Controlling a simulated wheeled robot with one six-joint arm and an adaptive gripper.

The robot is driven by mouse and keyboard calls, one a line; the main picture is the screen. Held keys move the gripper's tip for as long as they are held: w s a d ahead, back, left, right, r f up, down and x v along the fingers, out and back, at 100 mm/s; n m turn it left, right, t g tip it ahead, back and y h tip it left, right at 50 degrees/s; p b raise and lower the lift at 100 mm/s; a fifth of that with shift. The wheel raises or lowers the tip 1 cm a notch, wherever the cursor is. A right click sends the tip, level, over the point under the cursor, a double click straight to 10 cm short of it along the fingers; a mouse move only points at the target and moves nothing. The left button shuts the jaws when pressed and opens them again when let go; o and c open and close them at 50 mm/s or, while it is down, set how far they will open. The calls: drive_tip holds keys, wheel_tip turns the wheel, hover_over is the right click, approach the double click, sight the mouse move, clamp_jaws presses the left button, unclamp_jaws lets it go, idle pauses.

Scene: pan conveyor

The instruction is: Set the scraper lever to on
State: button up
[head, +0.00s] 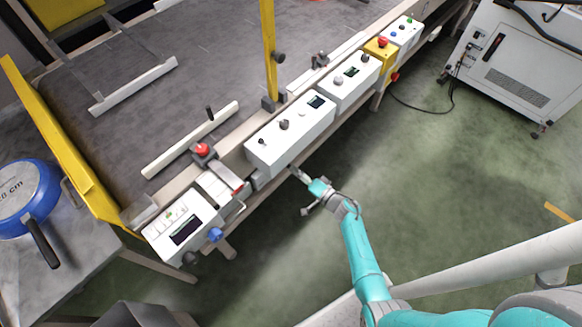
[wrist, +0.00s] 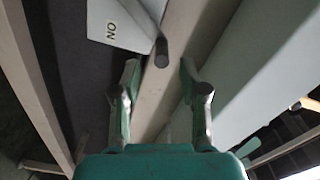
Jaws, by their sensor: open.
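In the wrist view a dark, round-ended peg (wrist: 162,50), which looks like the scraper lever's handle, stands at the edge of a pale plate (wrist: 128,22) marked "ON". My gripper (wrist: 160,72) is open, its two teal fingers apart and nothing between the tips. The peg lies just ahead of the gap between them, and I cannot tell its depth. In the head view my gripper (head: 304,180) is low beside the conveyor's front rail, just below a white control box (head: 291,135). The lever cannot be made out there, and its setting is unclear.
A control panel with a dark screen (head: 185,232) and a red button (head: 203,150) are to the left. A second white box (head: 350,82) and a yellow box (head: 380,50) are further right. A blue pan (head: 25,195) lies far left.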

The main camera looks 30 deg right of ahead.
drive_tip(key=v, duration=0.8)
idle(0.4)
drive_tip(key=s+a+r+n+t+h, duration=0.1)
drive_tip(key=s+a+r+n+h, duration=0.1)
drive_tip(key=s+a+r, duration=0.45)
drive_tip(key=s+a+r+n+t+h, duration=0.1)
drive_tip(key=s+a+r+n+h, duration=0.2)
drive_tip(key=s, duration=0.6)
drive_tip(key=s+a+r+n+g, duration=0.3)
drive_tip(key=s+r+n+g, duration=0.1)
drive_tip(key=s+r, duration=1.4)
drive_tip(key=shift+r+n+h, duration=0.3)
drive_tip(key=shift+r+n, duration=0.05)
drive_tip(key=shift+n, duration=0.35)
